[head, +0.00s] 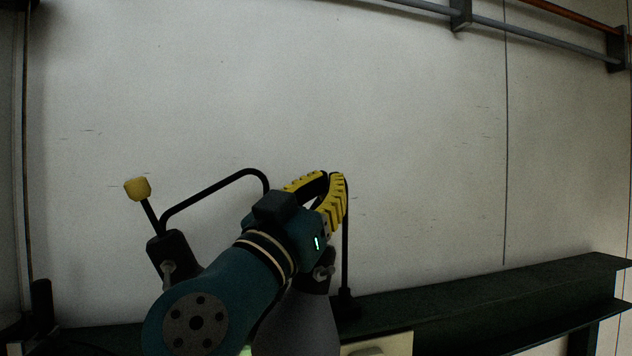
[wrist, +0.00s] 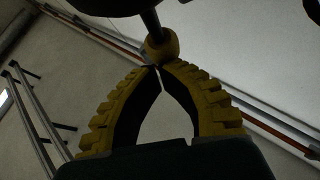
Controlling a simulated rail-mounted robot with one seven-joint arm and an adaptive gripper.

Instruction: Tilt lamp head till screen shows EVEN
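In the head view, a dark lamp head (head: 172,255) hangs at the left from a curved black tube (head: 212,184). A yellow knob (head: 138,188) sticks up from it on a short rod. My gripper (head: 334,176) is to the right of the lamp head, its yellow fingers pointing up and their tips together. In the wrist view, my gripper's fingertips (wrist: 157,69) meet just below a yellow ball (wrist: 162,47) on a dark rod; I cannot tell whether they touch it. Nothing shows between the fingers. No readable screen is in view.
A thin black upright (head: 345,255) stands behind my gripper on a dark beam (head: 500,295). A cream box (head: 385,343) is cut off at the bottom edge. Pipes (head: 540,38) run along the wall at upper right. The wall between is bare.

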